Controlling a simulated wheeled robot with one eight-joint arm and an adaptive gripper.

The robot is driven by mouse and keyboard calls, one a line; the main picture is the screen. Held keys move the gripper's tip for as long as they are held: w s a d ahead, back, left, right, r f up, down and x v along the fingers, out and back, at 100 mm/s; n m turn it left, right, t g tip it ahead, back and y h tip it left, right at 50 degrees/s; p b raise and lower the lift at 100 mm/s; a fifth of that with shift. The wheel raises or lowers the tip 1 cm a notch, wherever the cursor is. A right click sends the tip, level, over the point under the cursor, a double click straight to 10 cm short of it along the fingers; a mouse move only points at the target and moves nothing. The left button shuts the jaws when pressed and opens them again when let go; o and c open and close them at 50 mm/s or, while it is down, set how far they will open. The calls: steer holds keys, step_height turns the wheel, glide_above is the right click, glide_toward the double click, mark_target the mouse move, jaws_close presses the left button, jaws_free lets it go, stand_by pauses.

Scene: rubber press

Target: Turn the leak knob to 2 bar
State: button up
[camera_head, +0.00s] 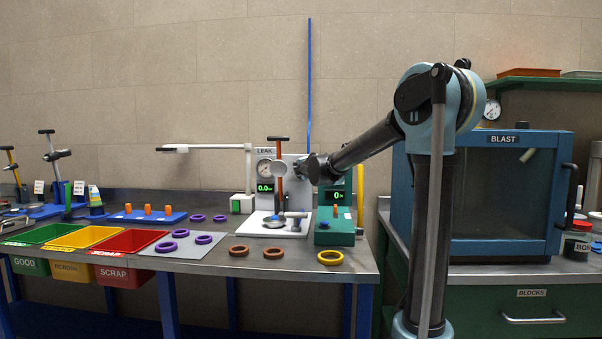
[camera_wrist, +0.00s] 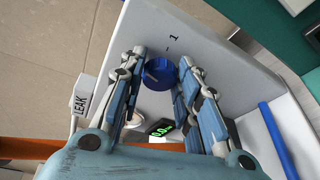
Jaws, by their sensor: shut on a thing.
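The leak knob (camera_wrist: 159,73) is a round blue dial on the pale panel of the leak station (camera_wrist: 215,55). A printed "1" and a short tick mark stand beside it in the wrist view. My gripper (camera_wrist: 162,70) has its two fingers on either side of the knob, shut on it. In the head view my gripper (camera_head: 313,168) is at the upper part of the leak station (camera_head: 298,158) and hides the knob. The green display (camera_head: 265,187) reads 0.0, with a round gauge (camera_head: 264,167) above it.
A tall post with an orange-brown upper part (camera_head: 279,165) stands in front of the panel. A green unit (camera_head: 335,235) with its own display is on the right. Purple rings (camera_head: 165,247), brown rings (camera_head: 238,251) and a yellow ring (camera_head: 330,258) lie on the bench.

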steer(key=shift+s+d+f+m+t+y, duration=0.15)
steer(key=shift+m+t, duration=0.1)
steer(key=shift+m, duration=0.5)
steer(key=shift+w+d+f+m+t+y, duration=0.15)
steer(key=shift+m+t, duration=0.1)
steer(key=shift+m, duration=0.5)
steer(key=shift+s+a+m, duration=0.1)
steer(key=shift+m, duration=0.4)
steer(key=shift+a+m+t, duration=0.25)
steer(key=shift+m+t, duration=0.15)
steer(key=shift+m, duration=0.6)
steer(key=shift+f+m, duration=0.1)
steer(key=shift+m, duration=0.4)
steer(key=shift+f+m+t, duration=0.1)
steer(key=shift+m+t, duration=0.3)
steer(key=shift+m, duration=0.2)
steer(key=m+t+h, duration=0.1)
steer(key=m+h, duration=0.1)
steer(key=m, duration=0.5)
steer(key=m+t+h, duration=0.1)
steer(key=m+h, duration=0.2)
steer(key=m, duration=0.5)
steer(key=a+m+h, duration=0.1)
steer(key=m+h, duration=0.1)
steer(key=m, duration=0.5)
steer(key=shift+f+m+t, duration=0.2)
steer(key=shift+m+t, duration=0.2)
steer(key=shift+m+h, duration=0.3)
steer(key=shift+h, duration=0.1)
